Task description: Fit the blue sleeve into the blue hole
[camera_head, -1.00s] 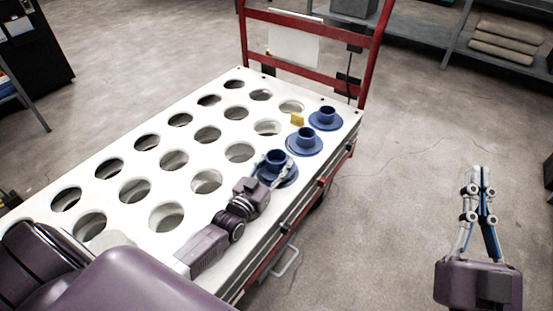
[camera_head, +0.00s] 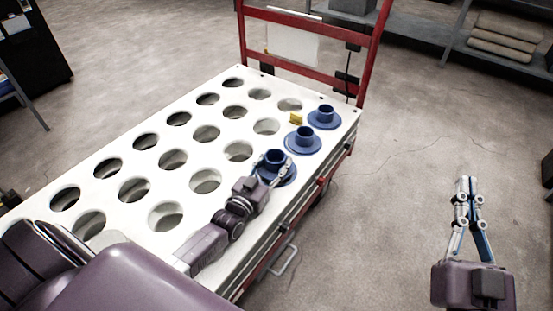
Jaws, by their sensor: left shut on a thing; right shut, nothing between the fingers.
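Three blue flanged sleeves stand upright in a row along the right side of the white board (camera_head: 150,205). The far sleeve (camera_head: 324,118) and the middle sleeve (camera_head: 303,142) stand free. My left gripper (camera_head: 270,172) is shut on the near blue sleeve (camera_head: 275,158), with its fingers at the sleeve's upright collar. The near sleeve's flange is at the board's surface; I cannot tell if it sits fully down, and any hole under it is hidden. My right gripper (camera_head: 466,184) is shut and empty, over the floor at the right. No hole is visibly blue.
The board has several open round holes left of the sleeves. A small yellow block (camera_head: 296,119) stands beside the middle and far sleeves. A red cart frame (camera_head: 305,54) rises at the board's far end. Grey shelving (camera_head: 480,50) stands behind; the floor at right is clear.

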